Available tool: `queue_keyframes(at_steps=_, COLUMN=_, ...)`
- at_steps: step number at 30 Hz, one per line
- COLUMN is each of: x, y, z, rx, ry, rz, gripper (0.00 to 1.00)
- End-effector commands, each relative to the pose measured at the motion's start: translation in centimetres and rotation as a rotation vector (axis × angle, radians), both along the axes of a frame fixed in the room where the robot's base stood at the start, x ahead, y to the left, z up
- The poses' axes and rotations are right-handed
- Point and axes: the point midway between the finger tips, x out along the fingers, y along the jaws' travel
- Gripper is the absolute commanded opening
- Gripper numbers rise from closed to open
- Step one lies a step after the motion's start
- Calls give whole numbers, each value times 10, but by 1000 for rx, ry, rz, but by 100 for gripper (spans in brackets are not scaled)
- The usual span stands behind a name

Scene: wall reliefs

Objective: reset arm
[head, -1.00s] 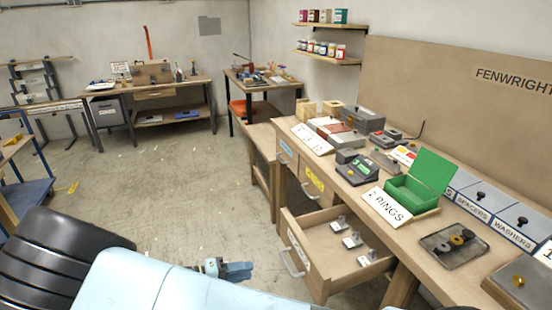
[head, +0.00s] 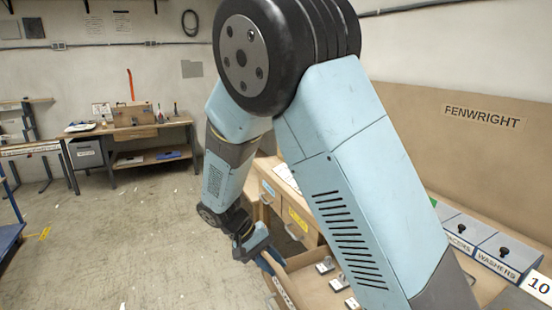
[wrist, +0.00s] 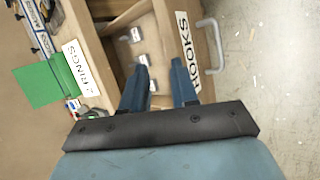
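My gripper (head: 268,258) hangs at the end of my bent arm, above the front of the open drawer (head: 290,300). In the wrist view its two blue fingers (wrist: 160,85) are spread apart with nothing between them. Past the fingertips lies the open drawer (wrist: 172,45), labelled HOOKS, with several small metal hooks (wrist: 142,60) inside. My arm covers much of the bench in the head view.
The drawer handle (wrist: 212,45) sticks out. SPACERS and WASHERS boxes (head: 500,255) stand on the bench.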

Motion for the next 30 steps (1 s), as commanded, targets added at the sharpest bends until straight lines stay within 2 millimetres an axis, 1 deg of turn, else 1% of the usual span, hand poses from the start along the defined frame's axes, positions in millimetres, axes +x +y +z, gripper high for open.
queue_keyframes(at_steps=1, x=2, y=-10, z=12, rx=42, ry=3, rz=-18, gripper=29)
queue_keyframes(at_steps=6, x=4, y=-39, z=44, rx=164, ry=8, rz=-55, gripper=29)
queue_keyframes(at_steps=14, x=0, y=-83, z=92, rx=340, ry=-24, rz=-94, gripper=29)
queue_keyframes(at_steps=23, x=-17, y=-134, z=144, rx=516, ry=-114, rz=-116, gripper=29)
queue_keyframes(at_steps=30, x=-41, y=-171, z=180, rx=620, ry=-219, rz=-116, gripper=29)
